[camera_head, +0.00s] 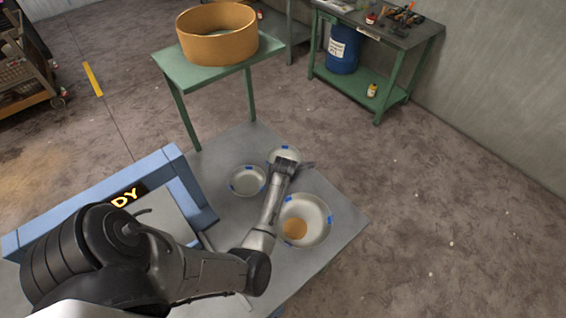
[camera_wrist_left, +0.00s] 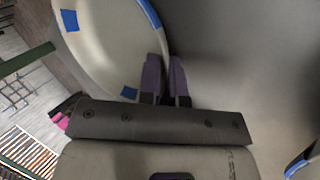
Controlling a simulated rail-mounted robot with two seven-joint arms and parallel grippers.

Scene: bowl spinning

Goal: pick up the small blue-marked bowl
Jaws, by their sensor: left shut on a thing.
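A small pale bowl (camera_head: 285,151) with blue marks on its rim is at the far end of the grey table in the head view. It fills the upper left of the left wrist view (camera_wrist_left: 105,45), with its blue rim patches showing. My left gripper (camera_head: 286,163) is shut on the near rim of this bowl, and the arm hides part of it. In the left wrist view the two fingers (camera_wrist_left: 164,78) pinch the rim. I cannot tell whether the bowl is lifted off the table. My right gripper is not in view.
A similar small bowl (camera_head: 248,181) stands left of the arm. A larger blue-marked bowl (camera_head: 316,212) with an orange round thing (camera_head: 295,229) in it stands right of it. A blue frame (camera_head: 90,202) borders the left. A green table (camera_head: 200,75) bears a wide orange ring (camera_head: 217,46).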

